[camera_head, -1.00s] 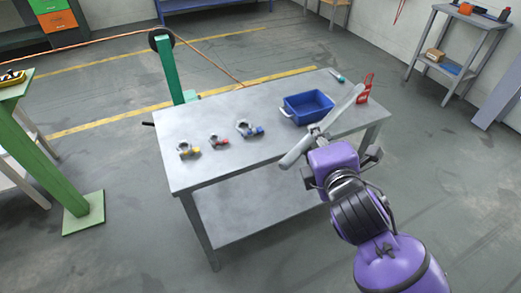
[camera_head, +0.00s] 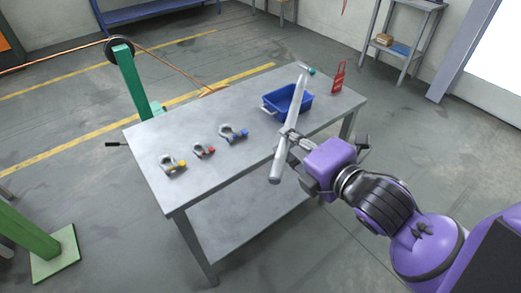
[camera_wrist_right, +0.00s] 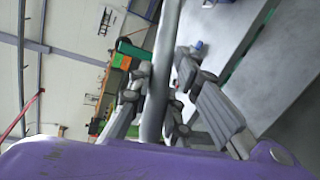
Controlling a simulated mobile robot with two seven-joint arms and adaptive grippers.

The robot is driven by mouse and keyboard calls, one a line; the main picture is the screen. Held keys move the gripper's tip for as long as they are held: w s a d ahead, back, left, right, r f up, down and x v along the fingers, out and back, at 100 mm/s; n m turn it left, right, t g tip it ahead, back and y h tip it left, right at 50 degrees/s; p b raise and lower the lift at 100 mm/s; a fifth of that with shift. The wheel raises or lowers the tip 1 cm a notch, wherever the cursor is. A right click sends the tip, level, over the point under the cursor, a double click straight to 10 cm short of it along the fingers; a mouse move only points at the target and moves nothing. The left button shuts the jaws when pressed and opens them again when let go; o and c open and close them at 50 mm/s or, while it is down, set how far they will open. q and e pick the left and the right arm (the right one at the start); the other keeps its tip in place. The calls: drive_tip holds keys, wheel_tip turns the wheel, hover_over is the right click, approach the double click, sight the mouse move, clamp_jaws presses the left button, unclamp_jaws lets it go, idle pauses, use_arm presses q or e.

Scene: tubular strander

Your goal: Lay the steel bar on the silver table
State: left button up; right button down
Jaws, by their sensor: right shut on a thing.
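The steel bar (camera_head: 295,107) is a long grey rod held up at a slant by my right gripper (camera_head: 287,142). In the head view it overlaps the front right part of the silver table (camera_head: 215,130) and the blue bin. The right wrist view also shows the bar (camera_wrist_right: 160,75) between the fingers of my right gripper (camera_wrist_right: 165,105), which is shut on it. I cannot tell the exact height of the bar over the table. My left gripper is not in view.
Several clamps with yellow, red and blue parts, such as the blue one (camera_head: 233,134), stand along the table's left half. The table's middle front is clear. A green post (camera_head: 134,82) stands behind.

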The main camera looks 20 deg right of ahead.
drive_tip(key=w+f+b, duration=0.1)
drive_tip(key=w+a+f, duration=0.1)
drive_tip(key=w, duration=0.1)
drive_tip(key=shift+w+f+b, duration=0.2)
drive_tip(key=shift+f+b, duration=0.05)
drive_tip(key=shift+b, duration=0.15)
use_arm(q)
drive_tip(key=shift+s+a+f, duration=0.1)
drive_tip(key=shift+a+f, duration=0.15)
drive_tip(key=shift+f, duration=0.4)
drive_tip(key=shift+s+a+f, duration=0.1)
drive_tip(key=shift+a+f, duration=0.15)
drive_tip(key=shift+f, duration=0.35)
use_arm(e)
drive_tip(key=w+a+f, duration=0.2)
drive_tip(key=w+f, duration=0.4)
drive_tip(key=f, duration=0.3)
drive_tip(key=shift+w+a, duration=0.2)
drive_tip(key=shift+w, duration=0.2)
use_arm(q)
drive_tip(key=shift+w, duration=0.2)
use_arm(e)
drive_tip(key=shift+f, duration=0.15)
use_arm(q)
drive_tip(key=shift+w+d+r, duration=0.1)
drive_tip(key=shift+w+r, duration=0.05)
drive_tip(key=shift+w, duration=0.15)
use_arm(e)
drive_tip(key=shift+f, duration=0.35)
drive_tip(key=shift+f, duration=0.15)
